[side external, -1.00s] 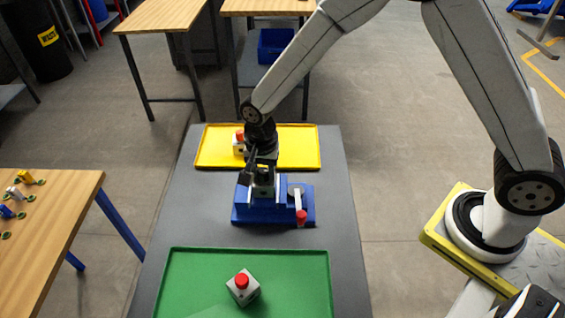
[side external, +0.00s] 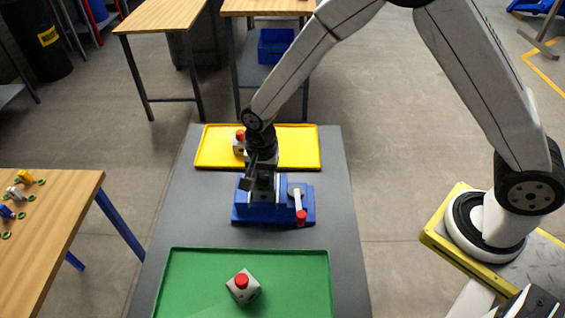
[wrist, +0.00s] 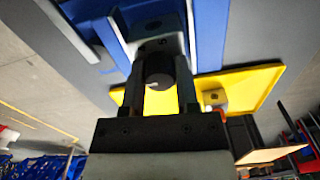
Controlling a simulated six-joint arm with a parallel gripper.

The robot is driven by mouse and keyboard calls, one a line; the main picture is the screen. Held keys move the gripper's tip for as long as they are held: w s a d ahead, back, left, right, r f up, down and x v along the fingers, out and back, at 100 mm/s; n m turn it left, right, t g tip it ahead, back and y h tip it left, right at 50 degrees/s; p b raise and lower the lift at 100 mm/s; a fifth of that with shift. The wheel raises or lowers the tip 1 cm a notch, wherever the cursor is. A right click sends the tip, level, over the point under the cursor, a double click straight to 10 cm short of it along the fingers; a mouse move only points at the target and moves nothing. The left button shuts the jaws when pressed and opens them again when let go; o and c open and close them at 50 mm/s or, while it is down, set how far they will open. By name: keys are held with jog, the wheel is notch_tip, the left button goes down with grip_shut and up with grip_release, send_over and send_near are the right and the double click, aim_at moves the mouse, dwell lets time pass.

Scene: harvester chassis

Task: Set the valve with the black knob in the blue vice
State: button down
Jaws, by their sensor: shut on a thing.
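The blue vice (side external: 240,212) stands in the middle of the grey table, with its grey lever and red handle end (side external: 301,217) on the right. In the wrist view its blue jaws (wrist: 211,38) lie on both sides of the valve. My gripper (wrist: 160,88) is shut on the black knob (wrist: 158,68) of the valve, whose grey body (wrist: 152,22) points away from the fingers. In the side view my gripper (side external: 262,180) is right at the top of the vice and hides most of the valve. I cannot tell whether the body rests on the vice floor.
A yellow tray (side external: 298,147) behind the vice holds a grey valve with a red knob (side external: 240,136), close to my wrist. A green tray (side external: 195,275) in front holds another red-knobbed valve (side external: 242,288). The table's right side is clear.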

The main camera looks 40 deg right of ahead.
jog(key=shift+c, duration=1.4)
grip_release()
jog(key=shift+r, duration=3.95)
jog(key=shift+s+d+r, duration=0.15)
jog(key=shift+s+d, duration=0.05)
jog(key=shift+d, duration=0.25)
jog(key=s+d+r+n+t, duration=0.2)
jog(key=s+d+n, duration=0.8)
jog(key=s+d, duration=0.2)
jog(key=shift+s+d+t, duration=0.3)
jog(key=shift+s+d, duration=0.1)
jog(key=shift+d, duration=0.15)
